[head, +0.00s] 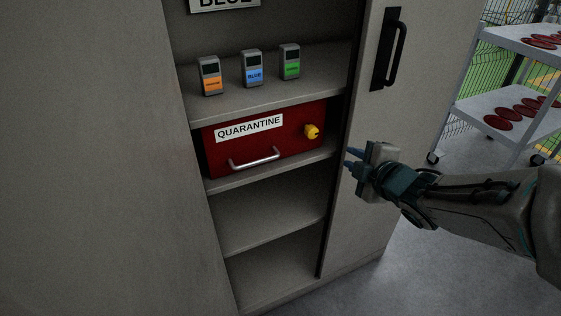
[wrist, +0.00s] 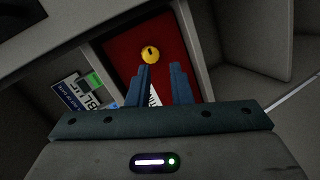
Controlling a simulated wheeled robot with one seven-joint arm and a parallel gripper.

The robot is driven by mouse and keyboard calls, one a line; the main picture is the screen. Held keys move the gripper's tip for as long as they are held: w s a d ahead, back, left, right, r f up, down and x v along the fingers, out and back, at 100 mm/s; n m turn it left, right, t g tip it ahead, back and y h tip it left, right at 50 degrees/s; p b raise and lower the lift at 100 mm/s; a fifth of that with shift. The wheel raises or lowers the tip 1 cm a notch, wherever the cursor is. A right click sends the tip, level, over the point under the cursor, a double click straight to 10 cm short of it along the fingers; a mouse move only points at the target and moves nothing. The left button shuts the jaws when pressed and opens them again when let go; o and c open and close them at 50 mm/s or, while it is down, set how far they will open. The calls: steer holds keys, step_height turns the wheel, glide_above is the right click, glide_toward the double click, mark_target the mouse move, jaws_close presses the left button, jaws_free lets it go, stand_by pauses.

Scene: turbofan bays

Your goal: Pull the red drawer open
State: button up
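The red drawer (head: 290,136) sits in the cabinet's middle bay, flush in its opening, with a white QUARANTINE label (head: 248,128). A silver bar handle (head: 254,160) is on its lower front, and a yellow knob or lock (head: 312,131) is at its right. My gripper (head: 350,159) is in front of the cabinet, to the right of the drawer and apart from the handle. In the wrist view, its two blue fingers (wrist: 162,72) are apart with nothing between them, pointing toward the red drawer front (wrist: 125,52) and the yellow knob (wrist: 150,54). The handle is hidden there.
Three small devices with orange (head: 210,76), blue (head: 252,69) and green (head: 290,62) labels stand on the shelf above. The shelves below are empty. A cabinet door (head: 372,130) with a black handle (head: 391,48) is at right. A cart (head: 515,105) with red discs stands beyond.

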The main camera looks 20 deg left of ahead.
mark_target(262, 162)
steer(key=s+a+f+n+g+y+b, duration=0.35)
steer(key=s+a+n+g+y, duration=0.2)
steer(key=a+n, duration=0.3)
steer(key=shift+m+t, duration=0.25)
steer(key=x, duration=0.9)
steer(key=s+b+x, duration=0.1)
steer(key=x, duration=0.4)
steer(key=shift+a+f, duration=0.25)
steer(key=shift+f, duration=0.1)
jaws_close()
